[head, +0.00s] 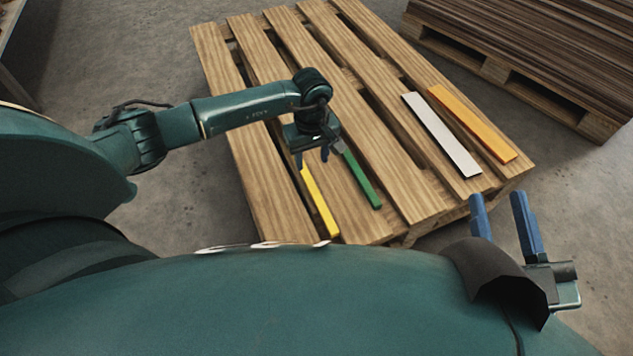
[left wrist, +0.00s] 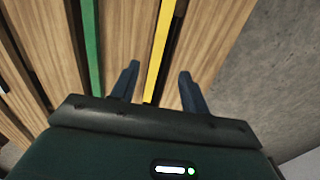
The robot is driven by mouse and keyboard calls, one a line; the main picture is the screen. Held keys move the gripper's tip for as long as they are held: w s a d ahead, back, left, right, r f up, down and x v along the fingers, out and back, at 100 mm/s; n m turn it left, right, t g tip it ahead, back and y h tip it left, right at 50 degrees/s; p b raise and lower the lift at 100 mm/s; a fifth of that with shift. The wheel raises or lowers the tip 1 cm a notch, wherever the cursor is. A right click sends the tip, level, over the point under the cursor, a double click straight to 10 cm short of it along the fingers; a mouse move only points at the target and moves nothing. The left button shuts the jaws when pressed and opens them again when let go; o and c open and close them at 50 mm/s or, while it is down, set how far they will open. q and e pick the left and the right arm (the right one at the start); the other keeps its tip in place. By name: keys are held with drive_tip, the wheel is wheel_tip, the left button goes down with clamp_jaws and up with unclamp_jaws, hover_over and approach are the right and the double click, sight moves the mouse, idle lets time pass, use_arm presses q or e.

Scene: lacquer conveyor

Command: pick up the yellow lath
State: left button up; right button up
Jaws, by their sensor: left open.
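The yellow lath (head: 319,203) lies on the near left part of a wooden pallet (head: 265,190), its far end hidden under my left gripper (head: 312,163). In the left wrist view the yellow lath (left wrist: 160,45) runs between the two fingers of my left gripper (left wrist: 157,78). These fingers are open and empty, above the lath. A green lath (head: 361,180) lies to the right of the yellow one; it also shows at the left in the left wrist view (left wrist: 92,45). My right gripper (head: 505,220) is open and empty at the lower right, beyond the pallet's near right corner.
A white lath (head: 441,134) and an orange lath (head: 472,124) lie side by side on the pallet's right part. The pallet has gaps between its boards. A stack of dark boards (head: 530,45) on another pallet stands at the upper right. Bare concrete floor surrounds the pallet.

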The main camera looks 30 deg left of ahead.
use_arm(q)
wheel_tip(320, 180, down, 7)
drive_tip(key=b, duration=0.2)
drive_tip(key=shift+s+d+f+b, duration=0.1)
drive_tip(key=shift+b, duration=0.25)
wheel_tip(320, 180, down, 4)
drive_tip(key=shift+r+b, duration=0.15)
drive_tip(key=shift+b, duration=0.95)
drive_tip(key=shift+f, duration=0.35)
use_arm(e)
wheel_tip(320, 180, up, 7)
drive_tip(key=n+t+y, duration=0.1)
drive_tip(key=n+y, duration=0.5)
drive_tip(key=y, duration=0.1)
drive_tip(key=shift+w+d+n+t, duration=0.2)
drive_tip(key=shift+d+n+t, duration=0.1)
drive_tip(key=shift+d+n, duration=0.1)
use_arm(q)
drive_tip(key=shift+c, duration=0.5)
drive_tip(key=shift+r, duration=0.1)
clamp_jaws()
use_arm(e)
drive_tip(key=shift+h, duration=0.3)
